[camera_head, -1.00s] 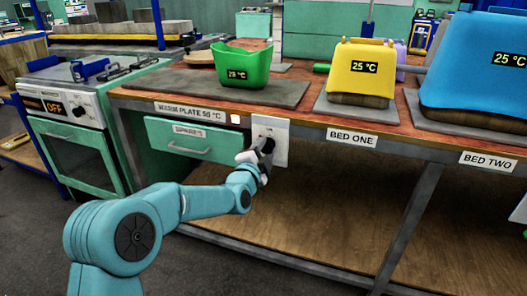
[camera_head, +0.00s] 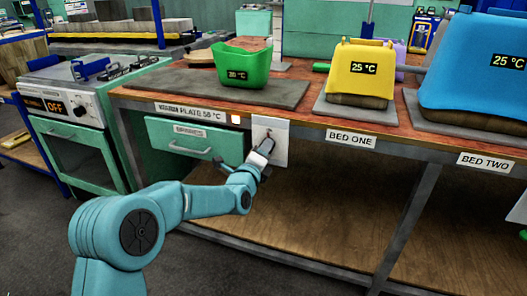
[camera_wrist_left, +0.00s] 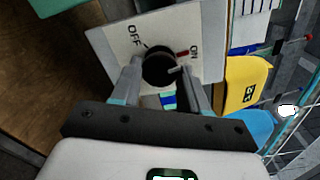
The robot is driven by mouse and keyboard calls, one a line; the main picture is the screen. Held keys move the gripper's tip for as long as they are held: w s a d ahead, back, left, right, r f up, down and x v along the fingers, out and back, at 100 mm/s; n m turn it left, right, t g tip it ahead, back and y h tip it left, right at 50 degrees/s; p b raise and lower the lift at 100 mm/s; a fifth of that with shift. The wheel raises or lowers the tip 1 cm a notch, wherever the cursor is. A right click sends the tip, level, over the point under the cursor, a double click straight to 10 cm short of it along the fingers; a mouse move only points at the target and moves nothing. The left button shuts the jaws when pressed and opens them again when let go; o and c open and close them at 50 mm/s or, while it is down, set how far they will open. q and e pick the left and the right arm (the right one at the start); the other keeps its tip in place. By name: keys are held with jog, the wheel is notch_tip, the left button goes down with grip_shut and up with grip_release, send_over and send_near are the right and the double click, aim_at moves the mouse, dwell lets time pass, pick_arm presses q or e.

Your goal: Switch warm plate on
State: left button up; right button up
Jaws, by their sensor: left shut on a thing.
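The switch plate (camera_head: 282,140) is on the bench front, right of the "WARM PLATE 50 °C" label (camera_head: 190,111). In the left wrist view the plate (camera_wrist_left: 113,45) reads OFF on the left and ON on the right, with a red mark by ON. My left gripper (camera_head: 265,148) is at the switch, its fingers either side of the round black knob (camera_wrist_left: 159,67) and shut on it. A pale mark on the knob's right side points roughly right, below the red mark. The grey warm plate (camera_head: 150,93) lies on the bench with a green container (camera_head: 243,68) on it. My right gripper is out of view.
A small light (camera_head: 236,119) glows beside the label. A drawer (camera_head: 190,143) is left of the switch. A yellow cover (camera_head: 358,65) and a blue cover (camera_head: 470,65) stand on the bench to the right. An oven (camera_head: 75,125) reading OFF stands left. The shelf below is clear.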

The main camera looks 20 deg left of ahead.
pick_arm(q)
jog(key=shift+m, duration=0.5)
jog(key=o, duration=1.1)
jog(key=shift+c, duration=0.2)
jog(key=shift+s, duration=0.1)
jog(key=s+p, duration=0.2)
jog(key=s, duration=1.4)
jog(key=shift+a, duration=0.25)
jog(key=shift+a, duration=0.1)
